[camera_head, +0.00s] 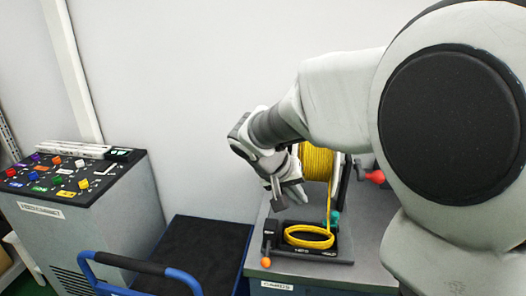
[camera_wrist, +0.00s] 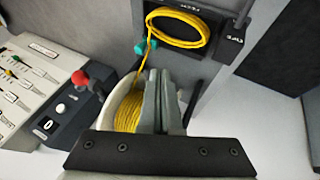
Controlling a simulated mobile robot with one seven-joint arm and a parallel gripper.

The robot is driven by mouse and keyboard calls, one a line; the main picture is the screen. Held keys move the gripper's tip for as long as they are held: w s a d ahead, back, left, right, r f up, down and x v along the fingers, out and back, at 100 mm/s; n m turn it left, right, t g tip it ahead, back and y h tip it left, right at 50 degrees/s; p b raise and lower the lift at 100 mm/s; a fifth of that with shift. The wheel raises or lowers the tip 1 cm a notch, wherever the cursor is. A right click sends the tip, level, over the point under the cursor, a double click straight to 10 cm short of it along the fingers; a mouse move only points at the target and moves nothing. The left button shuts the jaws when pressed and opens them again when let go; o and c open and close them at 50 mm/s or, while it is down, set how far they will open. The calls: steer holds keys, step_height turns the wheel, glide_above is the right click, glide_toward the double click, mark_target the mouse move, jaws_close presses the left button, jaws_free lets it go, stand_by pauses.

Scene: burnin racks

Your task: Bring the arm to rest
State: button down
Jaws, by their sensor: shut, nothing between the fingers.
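My gripper (camera_head: 280,200) hangs from my arm in front of a spool of yellow cable (camera_head: 317,163), above the grey workbench. Its fingers are together and empty. In the wrist view my gripper (camera_wrist: 163,85) shows its two fingers side by side, beside the cable spool (camera_wrist: 127,112), which they partly cover. A coil of yellow cable (camera_head: 308,238) lies in a black tray (camera_head: 338,256), below and to the right of the fingertips. The coil also shows at the top of the wrist view (camera_wrist: 178,42). I cannot tell whether my gripper touches the spool.
The grey workbench (camera_head: 375,275) carries a red knob (camera_head: 375,177), a teal part (camera_head: 334,217) and an orange ball (camera_head: 266,262). A cart with a blue handle (camera_head: 185,279) and black deck (camera_head: 205,246) stands left of it. A control cabinet (camera_head: 105,205) with coloured knobs stands farther left.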

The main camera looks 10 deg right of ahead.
steer(key=s+a+r+n+t+y+p, duration=0.1)
steer(key=s+r+y, duration=0.2)
steer(key=s, duration=0.7)
steer(key=s+r+n+t+y+p, duration=0.1)
steer(key=s+r, duration=0.3)
steer(key=s, duration=0.6)
steer(key=shift+s+a+r+n+y+p, duration=0.35)
steer(key=shift+y+p, duration=0.25)
steer(key=shift+y, duration=0.3)
